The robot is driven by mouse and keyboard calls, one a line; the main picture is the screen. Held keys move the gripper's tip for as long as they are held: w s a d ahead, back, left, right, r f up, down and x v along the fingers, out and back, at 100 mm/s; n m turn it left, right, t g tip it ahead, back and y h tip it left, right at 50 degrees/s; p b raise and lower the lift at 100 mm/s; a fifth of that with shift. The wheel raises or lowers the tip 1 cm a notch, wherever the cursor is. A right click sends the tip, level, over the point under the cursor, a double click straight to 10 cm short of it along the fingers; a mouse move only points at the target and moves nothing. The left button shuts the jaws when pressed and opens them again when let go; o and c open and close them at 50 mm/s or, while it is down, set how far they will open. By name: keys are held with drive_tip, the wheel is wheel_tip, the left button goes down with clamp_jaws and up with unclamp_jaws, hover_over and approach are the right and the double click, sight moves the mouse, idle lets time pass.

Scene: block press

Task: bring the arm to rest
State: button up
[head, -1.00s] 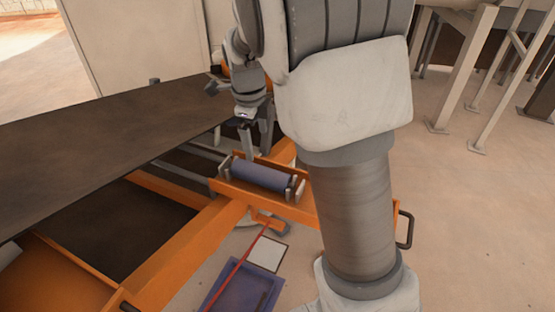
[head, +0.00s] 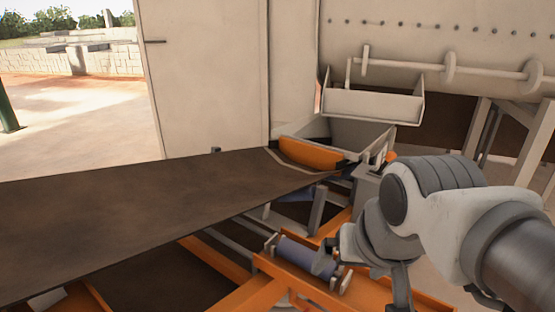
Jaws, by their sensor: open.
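My arm (head: 440,215) reaches in from the right edge, bent at the grey elbow-like joint. My gripper (head: 372,280) hangs at its end, low in the right half of the picture, pointing down over the orange frame. Its jaws are open, and I see nothing between them. The fingertips are partly cut off or hard to make out against the frame. A blue-grey roller (head: 305,256) lies in its orange bracket just left of my gripper. I cannot tell whether my gripper touches the bracket.
A wide brown conveyor belt (head: 130,215) runs from the left to an orange-lipped chute (head: 312,153). The orange frame (head: 220,262) stands below it. A large pale machine drum (head: 450,45) and its trough (head: 372,104) stand behind. Open floor shows at far left.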

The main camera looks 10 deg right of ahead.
drive_tip(key=shift+s+f+n, duration=0.2)
drive_tip(key=shift+s+n, duration=0.65)
drive_tip(key=shift+n, duration=0.15)
drive_tip(key=shift+r+p, duration=0.3)
drive_tip(key=shift+c, duration=0.2)
